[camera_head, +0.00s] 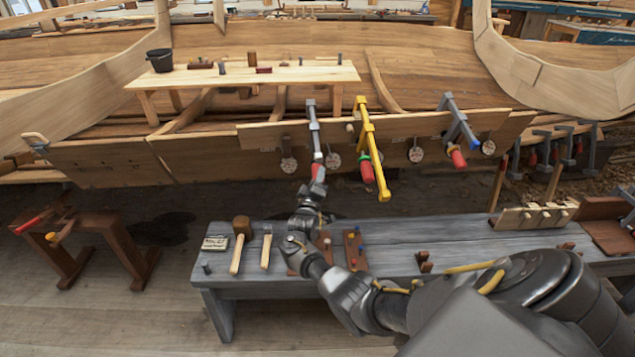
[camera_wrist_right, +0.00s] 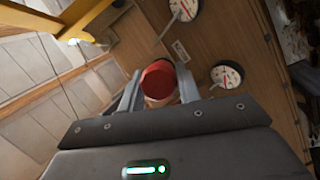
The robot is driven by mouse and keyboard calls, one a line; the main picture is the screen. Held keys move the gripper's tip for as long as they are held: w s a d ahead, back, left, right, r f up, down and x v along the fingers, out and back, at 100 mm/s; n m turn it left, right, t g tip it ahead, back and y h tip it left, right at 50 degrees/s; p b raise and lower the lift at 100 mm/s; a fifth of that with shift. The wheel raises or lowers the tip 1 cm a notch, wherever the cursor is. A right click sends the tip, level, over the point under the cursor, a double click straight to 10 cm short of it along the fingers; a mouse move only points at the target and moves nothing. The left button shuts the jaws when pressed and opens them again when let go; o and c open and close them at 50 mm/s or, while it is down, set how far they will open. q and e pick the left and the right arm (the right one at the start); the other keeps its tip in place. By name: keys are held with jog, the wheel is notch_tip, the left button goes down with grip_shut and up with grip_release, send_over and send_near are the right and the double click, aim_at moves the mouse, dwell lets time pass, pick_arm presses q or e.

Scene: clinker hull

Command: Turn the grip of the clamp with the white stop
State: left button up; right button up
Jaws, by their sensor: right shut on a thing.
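The clamp with the white stop (camera_head: 313,130) is grey and hangs on the hull plank, left of a yellow clamp. Its white stop (camera_head: 318,157) shows just above its red grip (camera_head: 318,171). My right gripper (camera_head: 317,187) reaches up from below and is shut on this red grip. In the right wrist view the round red end of the grip (camera_wrist_right: 158,79) sits between the two fingers of my right gripper (camera_wrist_right: 159,92). The fingers partly hide the grip's sides. My left gripper is in neither view.
A yellow clamp (camera_head: 369,140) with a green stop hangs close on the right. Round dials (camera_head: 334,161) hang along the plank. A grey bench (camera_head: 395,261) with mallets and blocks stands below my right arm.

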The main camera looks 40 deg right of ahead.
jog(key=n+b, duration=0.1)
jog(key=n+h+b, duration=0.1)
jog(key=n, duration=0.1)
jog(key=shift+f, duration=0.25)
jog(key=n+h+b, duration=0.1)
jog(key=n+b, duration=0.1)
jog(key=n, duration=0.1)
jog(key=shift+t+h, duration=0.3)
jog(key=shift+n+t+b, duration=0.3)
jog(key=shift+n+b, duration=0.25)
jog(key=shift+n, duration=0.65)
jog(key=n+t+b, duration=0.1)
jog(key=n, duration=0.2)
jog(key=shift+d+n+t, duration=0.1)
jog(key=shift+n+t, duration=0.2)
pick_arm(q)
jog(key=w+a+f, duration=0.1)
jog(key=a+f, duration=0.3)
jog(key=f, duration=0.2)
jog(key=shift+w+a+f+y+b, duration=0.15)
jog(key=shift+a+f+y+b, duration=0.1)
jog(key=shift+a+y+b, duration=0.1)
pick_arm(e)
jog(key=shift+n+t, duration=0.6)
jog(key=shift+n, duration=0.6)
jog(key=shift+r, duration=0.1)
